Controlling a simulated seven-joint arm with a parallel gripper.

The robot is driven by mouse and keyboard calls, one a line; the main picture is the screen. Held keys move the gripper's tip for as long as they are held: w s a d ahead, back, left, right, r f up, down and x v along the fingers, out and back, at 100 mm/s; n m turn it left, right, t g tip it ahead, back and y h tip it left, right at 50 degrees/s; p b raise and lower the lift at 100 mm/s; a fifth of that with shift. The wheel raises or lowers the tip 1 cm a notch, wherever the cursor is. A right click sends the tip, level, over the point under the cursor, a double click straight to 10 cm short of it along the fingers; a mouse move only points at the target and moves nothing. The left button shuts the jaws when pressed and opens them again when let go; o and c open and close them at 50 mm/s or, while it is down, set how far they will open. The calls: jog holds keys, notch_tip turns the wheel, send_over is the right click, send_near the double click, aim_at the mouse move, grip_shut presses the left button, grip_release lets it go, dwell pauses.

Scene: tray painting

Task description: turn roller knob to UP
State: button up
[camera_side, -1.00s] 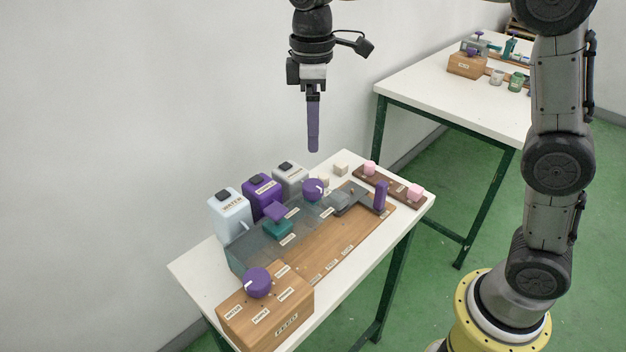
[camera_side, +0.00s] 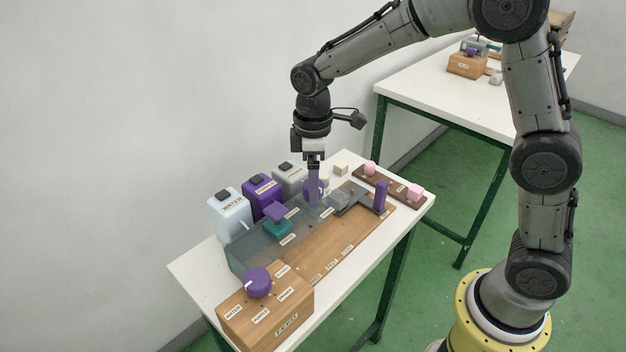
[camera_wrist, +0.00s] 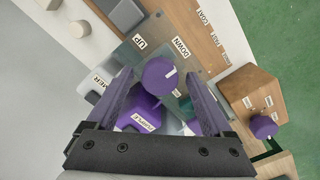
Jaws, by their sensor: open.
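The roller knob (camera_wrist: 159,76) is a round purple knob on the grey-teal panel, between my fingers in the wrist view. Its white mark lies on its right side, towards the DOWN label (camera_wrist: 181,47). The UP label (camera_wrist: 139,42) is above it, to the left. In the side view the roller knob (camera_side: 321,188) is partly hidden behind my fingers. My gripper (camera_wrist: 161,78) is open, with one purple finger on each side of the knob and gaps visible. In the side view my gripper (camera_side: 314,204) points down at the knob; contact cannot be told.
A wooden box (camera_side: 265,310) with another purple knob (camera_side: 257,282) stands at the near end. White, purple and grey containers (camera_side: 262,190) line the back. A purple upright handle (camera_side: 380,196) is to the right. The wooden board's middle (camera_side: 320,250) is clear.

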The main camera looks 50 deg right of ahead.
grip_shut()
dwell(0.4)
jog(key=shift+n, duration=0.4)
jog(key=n, duration=0.3)
jog(key=shift+n, duration=0.3)
jog(key=n, duration=0.4)
jog(key=shift+n, duration=0.3)
jog(key=n, duration=0.4)
jog(key=shift+n, duration=2.5)
